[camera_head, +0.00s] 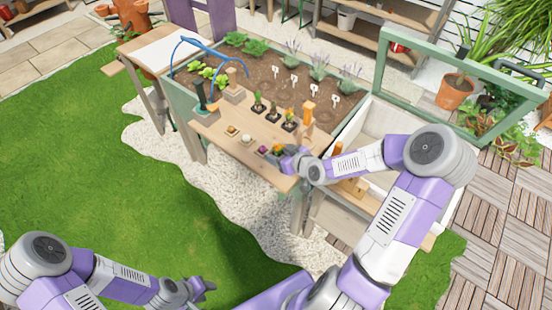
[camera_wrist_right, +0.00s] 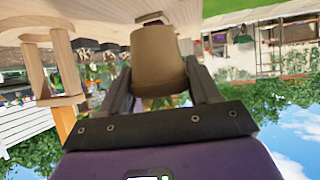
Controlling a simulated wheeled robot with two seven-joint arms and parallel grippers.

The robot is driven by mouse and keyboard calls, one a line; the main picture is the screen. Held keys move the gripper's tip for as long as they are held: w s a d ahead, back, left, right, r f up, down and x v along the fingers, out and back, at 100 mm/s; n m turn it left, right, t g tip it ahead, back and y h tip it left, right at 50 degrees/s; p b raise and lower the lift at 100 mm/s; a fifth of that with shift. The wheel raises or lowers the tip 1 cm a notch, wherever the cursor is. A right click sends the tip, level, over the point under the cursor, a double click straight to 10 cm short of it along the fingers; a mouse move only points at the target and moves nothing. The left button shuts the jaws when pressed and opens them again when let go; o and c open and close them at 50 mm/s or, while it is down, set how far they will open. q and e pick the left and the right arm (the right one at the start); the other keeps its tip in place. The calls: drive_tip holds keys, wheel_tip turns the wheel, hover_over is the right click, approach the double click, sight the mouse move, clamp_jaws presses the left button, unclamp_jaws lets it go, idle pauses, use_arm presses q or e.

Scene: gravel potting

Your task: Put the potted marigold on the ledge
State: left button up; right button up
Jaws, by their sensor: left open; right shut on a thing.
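My right gripper (camera_wrist_right: 165,85) is shut on a tapered brown pot (camera_wrist_right: 158,58), which stands upright between the fingers, close to the wooden bench top in the upside-down wrist view. In the head view my right gripper (camera_head: 284,160) is at the front right of the bench. Small orange and green specks (camera_head: 275,150) show beside it; the pot itself is mostly hidden by the hand, so its plant is unclear. An orange flower in a black pot (camera_head: 289,122) stands behind. My left gripper (camera_head: 199,289) is open and empty over the grass. I cannot tell which surface is the ledge.
The wooden bench (camera_head: 226,152) carries small dishes, including a purple-filled one (camera_head: 262,150), and black plant pots (camera_head: 258,108). A soil planter (camera_head: 285,75) lies behind. A white basin (camera_head: 368,125) and green frame (camera_head: 455,60) are right. Grass is free at left.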

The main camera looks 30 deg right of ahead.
drive_tip(key=shift+f+b, duration=0.75)
drive_tip(key=shift+f, duration=1.45)
drive_tip(key=shift+f, duration=0.15)
drive_tip(key=o, duration=1.1)
